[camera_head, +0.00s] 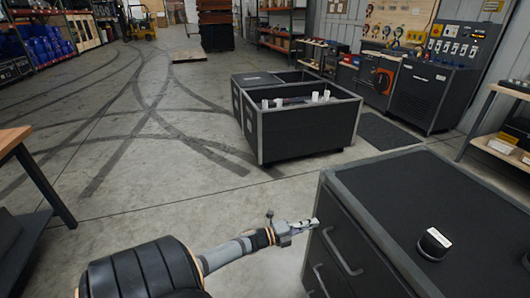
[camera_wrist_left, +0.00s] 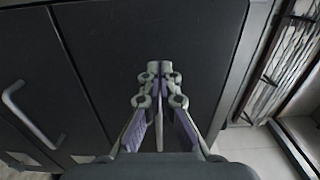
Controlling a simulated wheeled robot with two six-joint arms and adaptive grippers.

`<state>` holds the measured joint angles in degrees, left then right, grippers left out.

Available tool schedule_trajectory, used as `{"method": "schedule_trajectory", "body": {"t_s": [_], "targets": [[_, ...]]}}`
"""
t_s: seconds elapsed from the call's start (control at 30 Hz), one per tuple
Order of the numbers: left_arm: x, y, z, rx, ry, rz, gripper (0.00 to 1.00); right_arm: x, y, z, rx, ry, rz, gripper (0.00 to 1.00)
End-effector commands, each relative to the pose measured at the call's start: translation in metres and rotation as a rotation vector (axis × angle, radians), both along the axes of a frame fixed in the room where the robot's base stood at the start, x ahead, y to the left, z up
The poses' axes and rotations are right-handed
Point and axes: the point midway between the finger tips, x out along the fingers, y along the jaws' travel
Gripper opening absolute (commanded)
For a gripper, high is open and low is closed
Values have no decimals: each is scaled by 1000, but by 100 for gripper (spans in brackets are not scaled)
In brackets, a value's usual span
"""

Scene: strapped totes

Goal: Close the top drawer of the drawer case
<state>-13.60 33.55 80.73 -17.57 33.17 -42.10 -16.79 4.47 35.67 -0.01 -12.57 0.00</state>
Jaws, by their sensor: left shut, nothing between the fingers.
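The drawer case (camera_head: 446,179) is a dark cabinet with grey edges at the right of the head view. Its front carries drawers with grey bar handles; the upper handle (camera_head: 338,252) sits on the top drawer. That drawer looks about flush in the head view, but I cannot tell whether a gap is left. In the left wrist view the fingertips (camera_wrist_left: 160,70) are together in front of a dark panel (camera_wrist_left: 110,50); contact is unclear. A handle (camera_wrist_left: 32,115) shows left of them. My right gripper is not visible.
A small black item with a white top (camera_head: 434,243) stands on the case. Dark open totes (camera_head: 307,133) stand on the floor beyond. A wood-topped table (camera_head: 12,140) is at the left edge. The floor between is open.

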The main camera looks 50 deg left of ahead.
Motion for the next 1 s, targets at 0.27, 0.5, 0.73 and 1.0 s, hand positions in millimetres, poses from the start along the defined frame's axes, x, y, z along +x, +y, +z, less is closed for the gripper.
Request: {"method": "schedule_trajectory", "body": {"t_s": [0.27, 0.5, 0.73, 1.0], "targets": [[-62, 22, -1, 3, 12, -1, 0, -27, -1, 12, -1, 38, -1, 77], [-91, 33, -2, 2, 9, 0, 0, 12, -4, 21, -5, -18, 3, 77], [-94, 35, -2, 2, 6, 1, 0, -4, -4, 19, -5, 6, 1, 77], [-95, 39, -11, -14, 34, 24, 0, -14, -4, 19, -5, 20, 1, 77]]}}
